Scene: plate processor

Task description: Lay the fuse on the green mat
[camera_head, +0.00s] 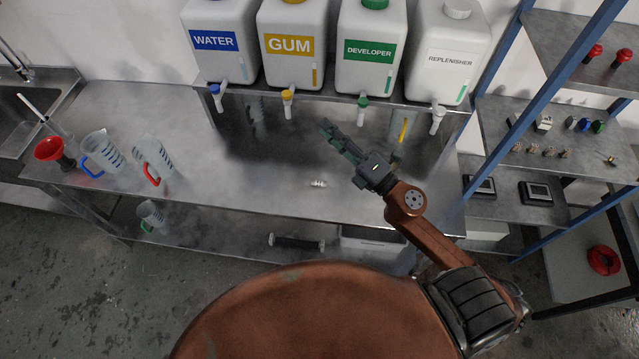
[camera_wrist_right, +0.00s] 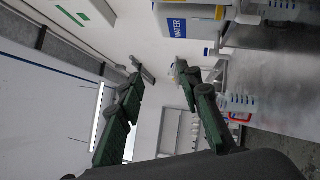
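A small whitish cylinder (camera_head: 318,184), which looks like the fuse, lies on the steel table in the head view; it is too small to be sure. No green mat shows in either view. My right gripper (camera_head: 335,136) is above the table, up and to the right of the small cylinder, and apart from it. In the right wrist view the two dark green fingers of my right gripper (camera_wrist_right: 160,76) stand apart with nothing between them. My left gripper is not in view.
Labelled tanks with taps, among them the water tank (camera_head: 222,42) and the gum tank (camera_head: 291,45), stand on a ledge behind the steel table (camera_head: 240,190). Jugs and a red funnel (camera_head: 49,149) stand at left. A blue-framed shelf (camera_head: 500,85) with small parts stands at right.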

